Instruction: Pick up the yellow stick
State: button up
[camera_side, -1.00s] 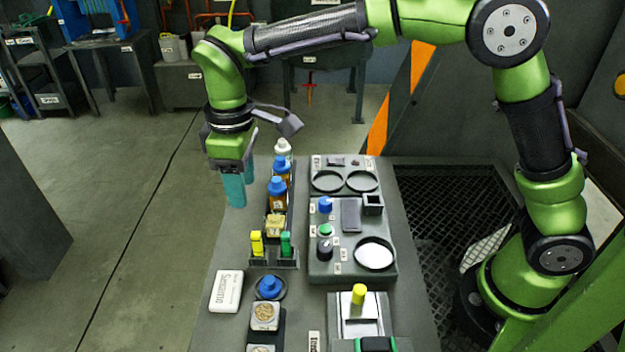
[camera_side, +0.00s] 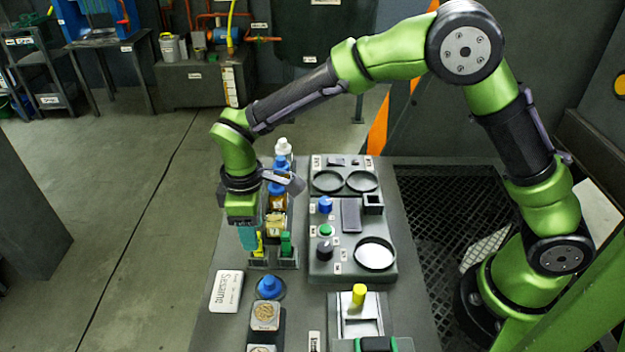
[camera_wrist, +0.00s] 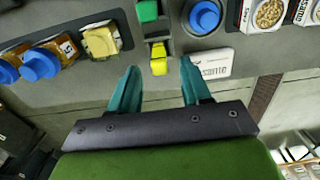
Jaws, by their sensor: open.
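The yellow stick (camera_side: 259,246) stands upright in a small grey holder, partly hidden behind my gripper in the side view. In the wrist view the yellow stick (camera_wrist: 158,62) shows between and just beyond my fingertips. My gripper (camera_wrist: 157,72) is open and empty, with its teal fingers apart on either side of the stick's line. In the side view my gripper (camera_side: 250,246) is low, right at the stick. Whether a finger touches it I cannot tell. A green stick (camera_side: 286,243) stands in the same holder, to the right of the yellow one.
A white Sesame box (camera_side: 226,291) lies just in front of the holder. A blue-topped round item (camera_side: 269,287) is close by. Blue-capped bottles and a yellowish block (camera_side: 276,224) line up behind the sticks. A grey control panel (camera_side: 322,268) lies to the right.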

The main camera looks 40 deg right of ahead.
notch_tip(320, 180, down, 4)
jog(key=shift+s+d+f, duration=0.15)
jog(key=shift+c, duration=0.5)
grip_shut()
